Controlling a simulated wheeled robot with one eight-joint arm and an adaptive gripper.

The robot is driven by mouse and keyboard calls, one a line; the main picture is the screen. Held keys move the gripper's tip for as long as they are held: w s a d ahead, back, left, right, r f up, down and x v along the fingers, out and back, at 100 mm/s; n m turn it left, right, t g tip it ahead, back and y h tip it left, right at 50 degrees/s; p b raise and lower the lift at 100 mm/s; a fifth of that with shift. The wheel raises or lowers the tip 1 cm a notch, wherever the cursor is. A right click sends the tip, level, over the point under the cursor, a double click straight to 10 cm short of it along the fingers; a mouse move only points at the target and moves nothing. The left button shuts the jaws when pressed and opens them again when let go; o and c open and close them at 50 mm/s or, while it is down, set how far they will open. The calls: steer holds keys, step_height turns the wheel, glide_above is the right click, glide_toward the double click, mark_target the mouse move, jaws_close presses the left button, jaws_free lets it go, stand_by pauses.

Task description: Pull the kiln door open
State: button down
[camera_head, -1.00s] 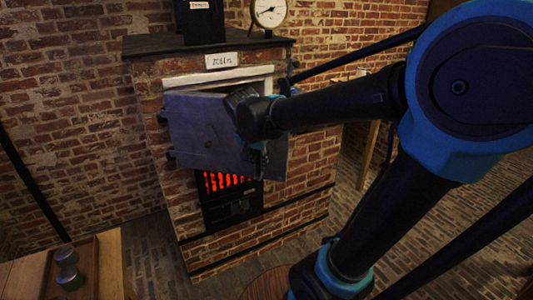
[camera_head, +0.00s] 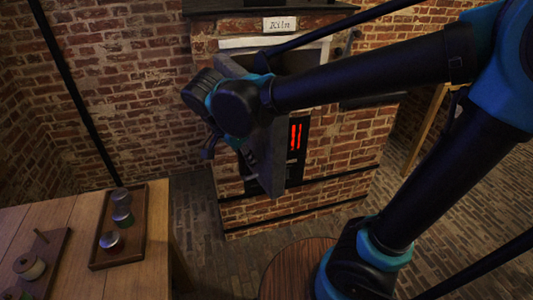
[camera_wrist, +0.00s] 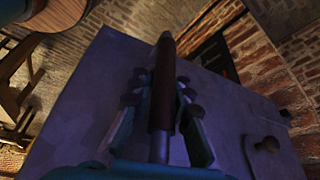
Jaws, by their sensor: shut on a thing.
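The brick kiln (camera_head: 340,150) stands at the centre back in the head view, under a white "Kiln" label (camera_head: 280,23). Its grey metal door (camera_head: 273,170) stands swung out from the front, seen nearly edge-on, with the opening partly showing behind my arm. In the wrist view the door's flat face (camera_wrist: 85,110) fills the middle. A bar handle with a brown grip (camera_wrist: 162,85) runs between the two fingers of my gripper (camera_wrist: 163,100), which is shut on it. In the head view my arm's end hides most of the handle.
A wooden table (camera_head: 75,215) at the lower left holds a tray (camera_head: 130,255) with several small jars, and another tray (camera_head: 50,255). A round wooden top (camera_head: 285,270) is at the bottom centre. Glowing red bars (camera_head: 296,136) show low on the kiln.

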steer(key=shift+s+a+f, duration=0.1)
steer(key=shift+s+a, duration=0.45)
steer(key=shift+a, duration=0.3)
steer(key=shift+s+a+f, duration=0.1)
steer(key=shift+s+a, duration=0.4)
steer(key=shift+a, duration=0.3)
steer(key=c, duration=1.4)
jaws_free()
steer(key=shift+s+r, duration=0.1)
steer(key=shift+s, duration=0.1)
steer(key=shift+o, duration=0.2)
steer(key=v, duration=1.2)
steer(key=shift+w, duration=0.15)
